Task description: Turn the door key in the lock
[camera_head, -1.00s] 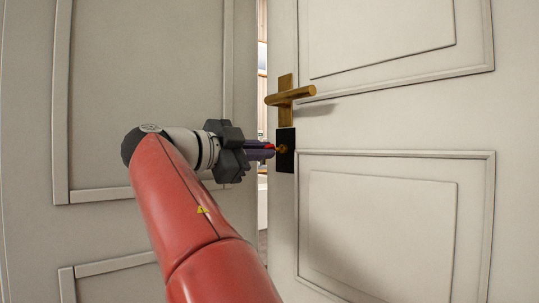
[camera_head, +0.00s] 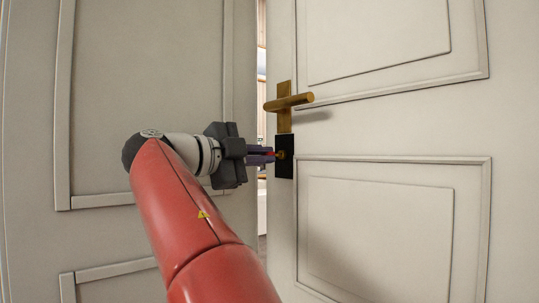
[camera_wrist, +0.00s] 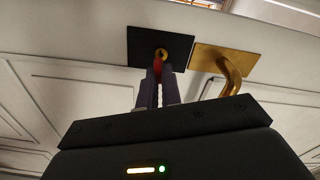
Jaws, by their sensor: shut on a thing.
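The door key (camera_head: 270,154) shows only as a small red part between the fingertips of my gripper (camera_head: 268,155) and in the wrist view as a red piece (camera_wrist: 157,67). My gripper is shut on it, and the fingers hide most of it. The fingertips are right at the black lock plate (camera_head: 285,165), below the door handle. In the wrist view the brass lock cylinder (camera_wrist: 161,53) sits in the black plate just beyond the red piece. The key points into the lock; how deep it sits cannot be told.
The brass lever handle (camera_head: 290,102) is just above the lock, close to my gripper. The white panelled door (camera_head: 385,130) stands ajar, with a narrow gap at its left edge. Another pale panelled surface (camera_head: 140,100) is to the left, behind my arm.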

